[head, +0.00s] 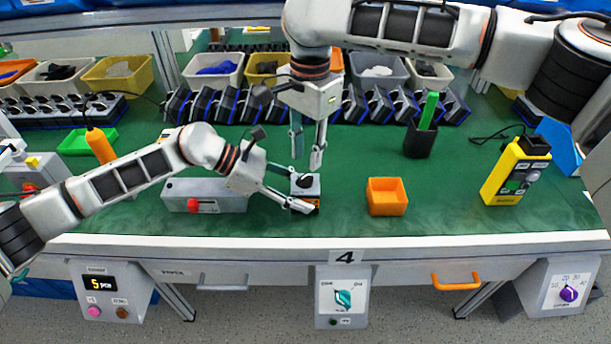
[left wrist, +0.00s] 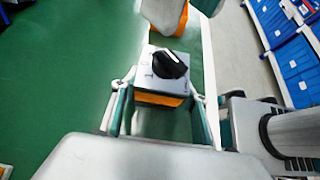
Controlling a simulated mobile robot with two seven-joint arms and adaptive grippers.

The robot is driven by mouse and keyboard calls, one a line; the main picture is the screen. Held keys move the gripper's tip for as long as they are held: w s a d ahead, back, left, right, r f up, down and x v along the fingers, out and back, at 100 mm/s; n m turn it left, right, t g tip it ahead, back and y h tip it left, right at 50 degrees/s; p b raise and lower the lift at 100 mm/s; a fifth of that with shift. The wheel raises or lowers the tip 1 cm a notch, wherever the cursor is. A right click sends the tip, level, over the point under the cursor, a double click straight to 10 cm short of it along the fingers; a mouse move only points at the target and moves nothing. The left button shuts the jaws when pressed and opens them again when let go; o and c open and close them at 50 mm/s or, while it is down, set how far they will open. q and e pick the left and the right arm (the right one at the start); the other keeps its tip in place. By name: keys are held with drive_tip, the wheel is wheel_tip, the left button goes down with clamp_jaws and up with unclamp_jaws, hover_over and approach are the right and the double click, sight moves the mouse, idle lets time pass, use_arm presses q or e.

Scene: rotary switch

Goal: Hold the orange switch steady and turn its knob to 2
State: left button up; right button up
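The orange switch (head: 312,188) is a small box with a grey top and orange lower body, standing on the green table near its front. The knob is partly hidden in the head view.
A grey box with a red knob (head: 220,196) lies left of the switch. An orange bin (head: 387,197) stands to the right, then a black holder (head: 418,142) and a yellow device (head: 515,172). Bins and dark devices line the back. The table's front edge (head: 400,240) is close.

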use_arm(q)
drive_tip(key=o, duration=0.4)
drive_tip(key=shift+f, duration=0.2)
drive_tip(key=shift+r, duration=0.1)
drive_tip(key=v, duration=1.2)
